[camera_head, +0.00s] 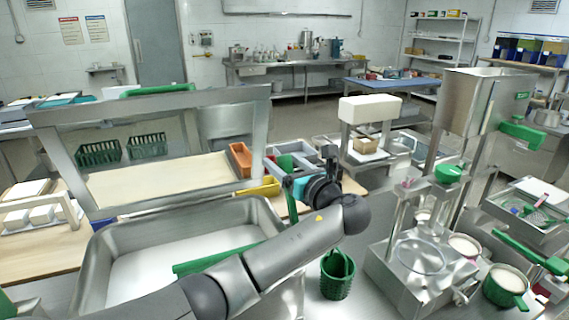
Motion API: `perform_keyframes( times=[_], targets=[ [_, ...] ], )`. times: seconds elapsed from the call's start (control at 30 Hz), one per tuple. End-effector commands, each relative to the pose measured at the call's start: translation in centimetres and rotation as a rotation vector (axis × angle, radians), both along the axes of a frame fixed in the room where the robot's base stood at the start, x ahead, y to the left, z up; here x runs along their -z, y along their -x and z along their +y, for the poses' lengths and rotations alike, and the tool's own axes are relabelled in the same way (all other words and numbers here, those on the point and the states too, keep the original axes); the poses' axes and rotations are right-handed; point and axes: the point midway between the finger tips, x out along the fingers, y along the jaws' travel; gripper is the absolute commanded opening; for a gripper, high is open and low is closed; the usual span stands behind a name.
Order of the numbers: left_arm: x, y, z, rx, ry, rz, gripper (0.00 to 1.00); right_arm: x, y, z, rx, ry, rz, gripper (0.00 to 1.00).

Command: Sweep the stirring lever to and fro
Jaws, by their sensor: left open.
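A green bar (218,258) lies slantwise over the steel basin (98,262), which holds something white. A green upright piece (291,197) stands at the basin's right rim, beside my left gripper (300,186). I take these green parts for the stirring lever, but my arm hides whether they join. My left arm reaches in from the bottom and crosses in front of the basin's right side. My left gripper is open at the upright piece; its fingers are largely hidden, and I cannot tell whether they touch it. My right gripper is not in view.
A green basket (337,274) stands right of my arm. The steel mill with its hopper (483,102) and green handles fills the right side. A steel frame (150,102) rises behind the basin. An orange box (240,160) and a grey tray lie beyond.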

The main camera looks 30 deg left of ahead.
Motion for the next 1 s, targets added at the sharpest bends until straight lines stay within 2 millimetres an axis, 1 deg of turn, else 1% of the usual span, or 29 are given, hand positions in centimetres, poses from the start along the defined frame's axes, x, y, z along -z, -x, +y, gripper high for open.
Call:
perform_keyframes(
  times=[0.07, 0.1, 0.33, 0.73, 1.0],
  targets=[
    [-0.02, 0.01, 0.00, 0.000, 0.000, 0.000, 0.73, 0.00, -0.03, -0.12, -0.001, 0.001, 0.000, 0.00],
    [-0.01, 0.01, 0.00, 0.000, 0.000, 0.000, 0.71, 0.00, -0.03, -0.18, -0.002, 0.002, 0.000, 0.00],
    [0.00, 0.02, -0.03, 0.000, 0.000, 0.000, 0.45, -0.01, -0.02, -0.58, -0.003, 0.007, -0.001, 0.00],
    [0.02, 0.04, -0.04, 0.000, 0.000, 0.000, 0.00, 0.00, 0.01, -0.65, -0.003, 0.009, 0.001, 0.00],
    [0.04, 0.05, -0.03, -0.001, 0.000, 0.001, 0.00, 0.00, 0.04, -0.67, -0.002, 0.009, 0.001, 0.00]
  ],
)
